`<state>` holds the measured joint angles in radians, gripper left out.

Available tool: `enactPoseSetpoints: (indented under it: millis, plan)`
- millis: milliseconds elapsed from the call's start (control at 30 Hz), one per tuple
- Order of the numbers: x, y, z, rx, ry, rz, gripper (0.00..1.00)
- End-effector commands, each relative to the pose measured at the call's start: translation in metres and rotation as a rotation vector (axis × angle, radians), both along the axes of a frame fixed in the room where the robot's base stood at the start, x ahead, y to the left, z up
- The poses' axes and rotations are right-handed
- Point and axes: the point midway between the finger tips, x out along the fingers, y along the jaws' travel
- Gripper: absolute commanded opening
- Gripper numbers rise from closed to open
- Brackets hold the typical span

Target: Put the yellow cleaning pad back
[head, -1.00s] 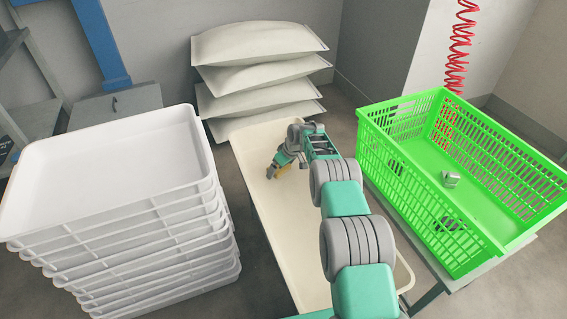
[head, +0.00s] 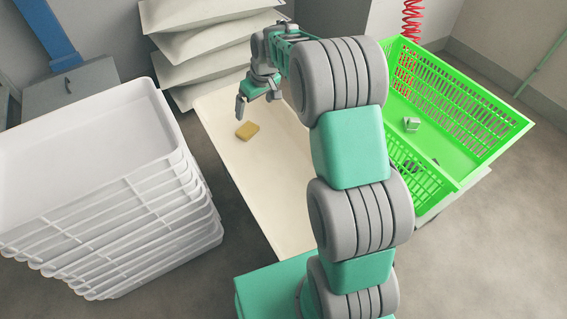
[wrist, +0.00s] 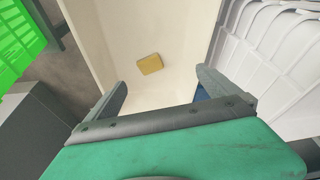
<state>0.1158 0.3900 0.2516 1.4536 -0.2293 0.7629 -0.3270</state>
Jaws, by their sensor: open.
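The yellow cleaning pad (head: 247,131) lies flat on the cream tray-like surface (head: 225,105), near its left side in the head view. In the wrist view the pad (wrist: 150,64) lies ahead of the fingers, between their lines and apart from both. My gripper (head: 257,100) is open and empty, above the cream surface and just beyond the pad. Its two spread fingers also show in the wrist view (wrist: 160,88).
A tall stack of white trays (head: 150,190) stands close on the left. A green crate (head: 455,105) with small metal parts is on the right. Pale sacks (head: 200,50) are piled behind. The cream surface around the pad is clear.

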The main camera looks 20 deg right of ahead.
Motion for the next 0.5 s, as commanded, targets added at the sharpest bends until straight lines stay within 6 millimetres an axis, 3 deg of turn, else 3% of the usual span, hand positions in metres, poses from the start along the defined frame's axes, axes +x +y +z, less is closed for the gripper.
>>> enactPoseSetpoints:
  millis: [33,100,200,400,500]
  plan:
    - [-0.025,0.005,0.020,-0.004,0.006,-0.029,1.00]
    - [-0.062,0.009,0.041,-0.009,0.022,-0.081,1.00]
    - [-0.120,0.013,0.062,-0.017,0.044,-0.156,1.00]
    - [-0.239,0.015,0.071,-0.029,0.081,-0.302,1.00]
    - [-0.281,0.013,0.063,-0.034,0.094,-0.359,1.00]
